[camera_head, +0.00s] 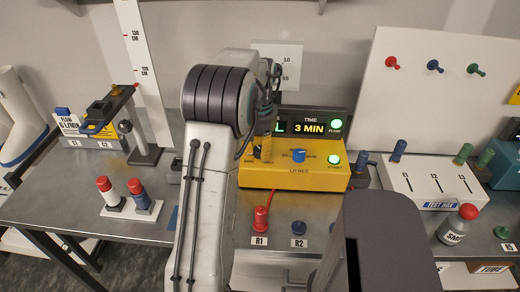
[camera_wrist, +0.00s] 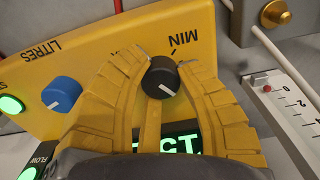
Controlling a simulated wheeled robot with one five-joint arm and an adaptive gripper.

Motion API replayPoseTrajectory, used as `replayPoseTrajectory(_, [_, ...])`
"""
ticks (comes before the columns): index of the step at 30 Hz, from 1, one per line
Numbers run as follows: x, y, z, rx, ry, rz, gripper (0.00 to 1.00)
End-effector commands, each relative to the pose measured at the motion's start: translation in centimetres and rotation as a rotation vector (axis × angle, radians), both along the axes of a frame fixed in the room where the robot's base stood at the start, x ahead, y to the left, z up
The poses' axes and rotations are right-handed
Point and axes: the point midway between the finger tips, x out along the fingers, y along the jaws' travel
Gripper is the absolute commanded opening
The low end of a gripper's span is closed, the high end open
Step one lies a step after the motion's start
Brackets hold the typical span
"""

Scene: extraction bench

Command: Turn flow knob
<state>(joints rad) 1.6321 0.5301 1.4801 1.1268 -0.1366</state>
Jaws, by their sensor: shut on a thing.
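My gripper (camera_head: 262,152) reaches down to the front of the yellow control box (camera_head: 325,178). In the wrist view its two yellow ribbed fingers (camera_wrist: 160,78) close around a black knob (camera_wrist: 161,76) with a white pointer mark, touching it on both sides. The knob sits near the "MIN" lettering on the box face; no "flow" label shows on it. My gripper hides this knob in the head view. A blue knob (camera_head: 299,156) by "LITRES" is on the same face and also shows in the wrist view (camera_wrist: 62,94).
A lit green FLOW lamp (camera_head: 336,123) and START button (camera_head: 334,160) are close by. A brass fitting (camera_wrist: 275,14) and white scale (camera_wrist: 285,110) stand beside the box.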

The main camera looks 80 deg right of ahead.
Motion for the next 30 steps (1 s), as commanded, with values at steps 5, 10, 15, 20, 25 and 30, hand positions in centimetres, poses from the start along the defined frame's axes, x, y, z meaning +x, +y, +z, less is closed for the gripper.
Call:
replayPoseTrajectory(5, [0.03,0.36,-0.34,0.016,-0.001,-0.016,0.0])
replayPoseTrajectory(10, [0.05,0.39,-0.35,0.018,-0.001,-0.056,0.0])
replayPoseTrajectory(15, [0.08,0.44,-0.35,0.02,0.0,-0.145,0.0])
replayPoseTrajectory(20, [0.11,0.46,-0.37,0.021,0.001,-0.258,0.0])
replayPoseTrajectory(25, [0.14,0.44,-0.4,0.021,0.001,-0.366,0.0])
replayPoseTrajectory(30, [0.17,0.43,-0.43,0.021,0.002,-0.445,0.0])
